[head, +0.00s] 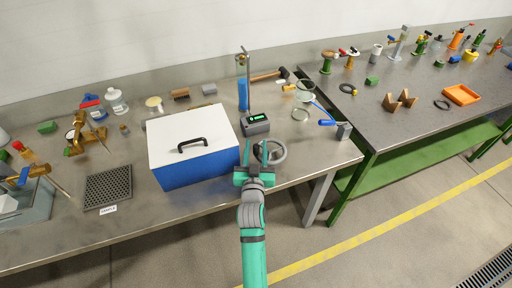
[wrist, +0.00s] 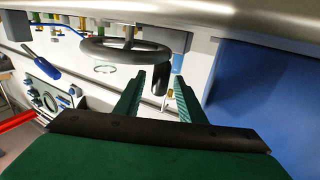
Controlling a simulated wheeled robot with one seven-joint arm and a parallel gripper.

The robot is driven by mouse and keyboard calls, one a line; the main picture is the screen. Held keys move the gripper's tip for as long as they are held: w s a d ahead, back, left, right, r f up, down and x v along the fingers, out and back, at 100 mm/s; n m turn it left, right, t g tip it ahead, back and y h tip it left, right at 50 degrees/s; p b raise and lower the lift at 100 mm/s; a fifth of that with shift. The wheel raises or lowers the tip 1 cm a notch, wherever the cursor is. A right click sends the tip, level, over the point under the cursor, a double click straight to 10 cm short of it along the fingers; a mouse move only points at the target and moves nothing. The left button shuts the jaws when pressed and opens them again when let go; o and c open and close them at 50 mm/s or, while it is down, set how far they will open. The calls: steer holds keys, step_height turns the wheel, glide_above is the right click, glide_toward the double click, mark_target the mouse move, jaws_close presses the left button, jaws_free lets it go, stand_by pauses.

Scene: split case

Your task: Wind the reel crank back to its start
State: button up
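The reel crank looks like a dark grey handwheel (head: 284,152) at the front edge of the left bench, right of the blue case. In the wrist view the wheel (wrist: 105,50) fills the upper middle, with a short dark crank handle (wrist: 161,80) sticking out from its rim. My gripper (head: 255,152) is at the wheel's left side. In the wrist view its green fingers (wrist: 160,86) are open, with the handle between or just beyond their tips. Gaps show on both sides of the handle. Whether the tips reach past it I cannot tell.
A blue case with a white lid (head: 190,122) stands close left of my gripper. A grey box with a green display (head: 256,124) is just behind. A blue-handled tool (head: 327,122) lies to the right. A second bench (head: 400,120) holds several small items.

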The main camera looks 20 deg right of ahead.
steer(key=v, duration=1)
steer(key=shift+s+a, duration=0.15)
steer(key=shift+s, duration=0.1)
steer(key=s+a+f+n+y, duration=0.1)
steer(key=s+a+f, duration=0.25)
steer(key=s, duration=0.25)
steer(key=s+a+f+y, duration=0.2)
steer(key=s+a, duration=0.2)
steer(key=s, duration=0.1)
steer(key=s+a+f+n+y, duration=0.1)
steer(key=s+a+f, duration=0.25)
steer(key=s, duration=0.25)
steer(key=s+a+r+n+y, duration=0.1)
steer(key=s+a, duration=0.1)
steer(key=s, duration=0.7)
steer(key=s+a+r+n+g+y, duration=0.1)
steer(key=s+a+r, duration=0.1)
steer(key=s, duration=0.7)
steer(key=shift+a, duration=0.25)
steer(key=shift+s+r, duration=0.1)
steer(key=shift+c, duration=0.6)
steer(key=shift+a, duration=0.1)
